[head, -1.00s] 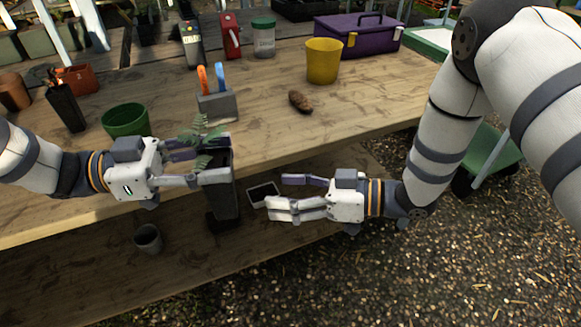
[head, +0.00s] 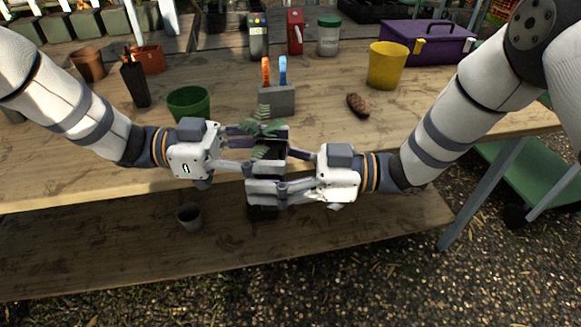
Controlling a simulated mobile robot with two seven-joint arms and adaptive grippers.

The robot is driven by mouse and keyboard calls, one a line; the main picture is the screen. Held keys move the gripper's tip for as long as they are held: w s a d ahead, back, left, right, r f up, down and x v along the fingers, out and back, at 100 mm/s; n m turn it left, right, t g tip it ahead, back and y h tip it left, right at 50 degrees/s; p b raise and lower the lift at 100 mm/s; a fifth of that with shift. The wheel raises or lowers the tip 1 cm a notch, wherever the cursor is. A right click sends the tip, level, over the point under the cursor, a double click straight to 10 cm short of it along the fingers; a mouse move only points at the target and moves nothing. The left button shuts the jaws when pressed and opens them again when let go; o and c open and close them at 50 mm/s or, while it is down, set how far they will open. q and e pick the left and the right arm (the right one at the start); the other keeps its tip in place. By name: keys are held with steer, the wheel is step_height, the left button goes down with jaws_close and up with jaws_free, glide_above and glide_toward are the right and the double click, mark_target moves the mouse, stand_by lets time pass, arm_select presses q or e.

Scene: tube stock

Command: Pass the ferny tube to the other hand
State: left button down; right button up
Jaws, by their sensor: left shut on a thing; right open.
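The ferny tube (head: 268,171) is a dark, tall, upright pot with green fern fronds (head: 261,127) at its top. It is held off the front edge of the bench. My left gripper (head: 256,152) is shut on its upper part, coming from the left. My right gripper (head: 277,176) is open, coming from the right, with its fingers around the tube just below the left fingers. The front right finger hides part of the tube's lower body. I cannot tell whether the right fingers touch it.
The wooden bench (head: 330,125) carries a grey block (head: 277,102) with orange and blue handles, a green pot (head: 188,104), a pine cone (head: 357,105), a yellow pot (head: 386,66) and a purple box (head: 428,43). A lower shelf (head: 130,245) holds a small grey pot (head: 190,217).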

steer(key=c, duration=1.4)
arm_select(q)
steer(key=c, duration=0.9)
jaws_free()
steer(key=shift+o, duration=0.2)
